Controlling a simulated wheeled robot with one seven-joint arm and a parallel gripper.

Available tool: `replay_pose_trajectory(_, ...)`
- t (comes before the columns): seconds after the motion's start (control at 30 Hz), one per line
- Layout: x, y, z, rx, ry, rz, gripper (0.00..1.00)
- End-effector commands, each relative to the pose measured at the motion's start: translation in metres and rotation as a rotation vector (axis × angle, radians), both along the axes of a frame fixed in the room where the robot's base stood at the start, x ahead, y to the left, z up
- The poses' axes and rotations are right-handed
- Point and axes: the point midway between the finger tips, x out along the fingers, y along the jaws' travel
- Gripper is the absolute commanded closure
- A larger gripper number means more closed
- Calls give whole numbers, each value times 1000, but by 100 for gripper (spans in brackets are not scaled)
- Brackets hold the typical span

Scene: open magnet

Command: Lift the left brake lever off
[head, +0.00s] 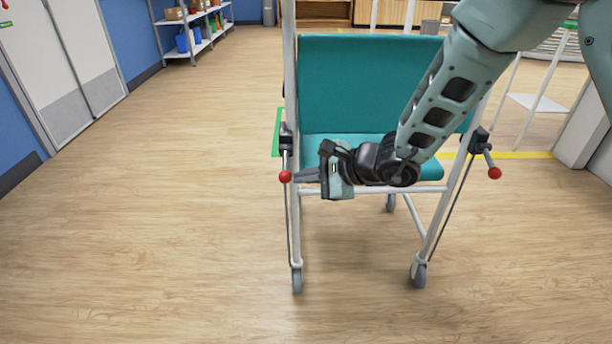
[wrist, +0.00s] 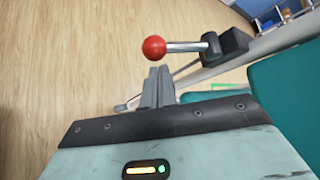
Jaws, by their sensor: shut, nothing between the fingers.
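The left brake lever has a red ball knob (head: 285,176) on a short metal rod, coming from a black bracket (head: 286,138) on the chair's left upright. In the wrist view the red knob (wrist: 154,48) and its rod stand just beyond my fingertips. My gripper (head: 298,175) is shut and empty, pointing left, with its fingertips close beside the knob. In the wrist view my shut fingers (wrist: 158,85) point up at the knob and rod; whether they touch cannot be told. The right brake lever has a red knob (head: 494,172) too.
The wheeled chair has a teal backrest (head: 365,85), a teal seat and white frame tubes (head: 370,190). My arm reaches across in front of it from the upper right. Open wooden floor (head: 180,200) lies to the left. A shelf (head: 192,30) stands far back.

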Motion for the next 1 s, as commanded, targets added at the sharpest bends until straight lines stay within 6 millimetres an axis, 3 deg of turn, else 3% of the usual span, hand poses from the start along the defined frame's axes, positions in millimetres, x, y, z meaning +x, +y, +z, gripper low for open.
replay_pose_trajectory(1.0,-4,0,16,1,173,0,100)
